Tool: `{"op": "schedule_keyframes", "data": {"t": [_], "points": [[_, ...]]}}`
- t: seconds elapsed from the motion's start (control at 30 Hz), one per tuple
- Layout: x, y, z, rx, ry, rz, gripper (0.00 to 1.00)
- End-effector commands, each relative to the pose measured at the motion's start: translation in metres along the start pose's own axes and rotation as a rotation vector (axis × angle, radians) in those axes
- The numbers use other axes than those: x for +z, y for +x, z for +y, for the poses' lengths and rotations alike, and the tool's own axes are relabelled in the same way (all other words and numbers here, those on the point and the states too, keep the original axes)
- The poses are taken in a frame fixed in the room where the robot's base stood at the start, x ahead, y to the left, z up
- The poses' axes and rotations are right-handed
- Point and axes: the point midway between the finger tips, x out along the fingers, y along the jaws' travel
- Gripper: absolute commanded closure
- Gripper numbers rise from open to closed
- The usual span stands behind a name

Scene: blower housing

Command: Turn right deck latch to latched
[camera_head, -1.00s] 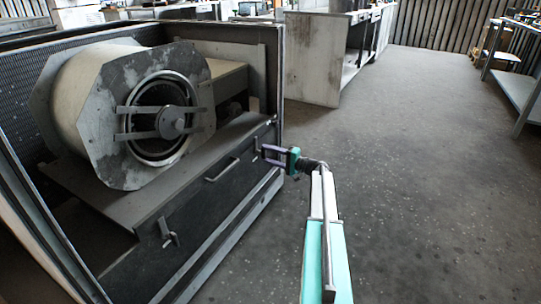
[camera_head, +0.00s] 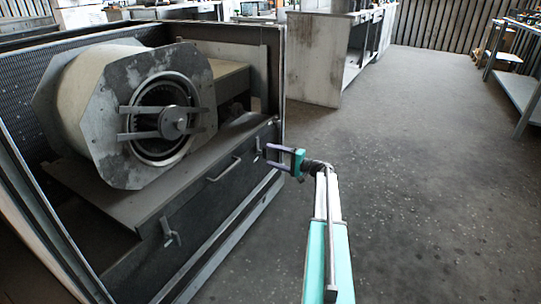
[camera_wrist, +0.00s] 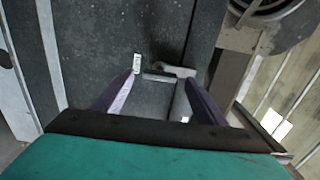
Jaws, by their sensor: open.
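The right deck latch (camera_head: 258,145) is a small grey lever at the right end of the housing's dark front panel (camera_head: 205,195). It partly hides behind my gripper in the head view. My gripper (camera_head: 268,154) is open at that end of the panel. In the wrist view, the latch (camera_wrist: 181,98) shows as a grey crosspiece with a bar, lying between the two purple fingers of my gripper (camera_wrist: 160,85), closer to the right one. I cannot tell whether a finger touches it.
A second latch (camera_head: 170,232) sits at the left end of the panel, with a pull handle (camera_head: 222,168) between. The blower (camera_head: 130,110) stands above inside the housing. Open floor (camera_head: 420,190) lies to the right; a worn cabinet (camera_head: 312,65) stands behind.

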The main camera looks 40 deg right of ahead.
Motion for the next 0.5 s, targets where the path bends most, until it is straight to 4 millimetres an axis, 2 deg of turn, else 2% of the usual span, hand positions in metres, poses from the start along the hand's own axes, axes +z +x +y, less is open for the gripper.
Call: {"op": "schedule_keyframes", "data": {"t": [0.5], "points": [[0.0,-0.081,-0.003,0.0,0.0,0.0,0.34]]}}
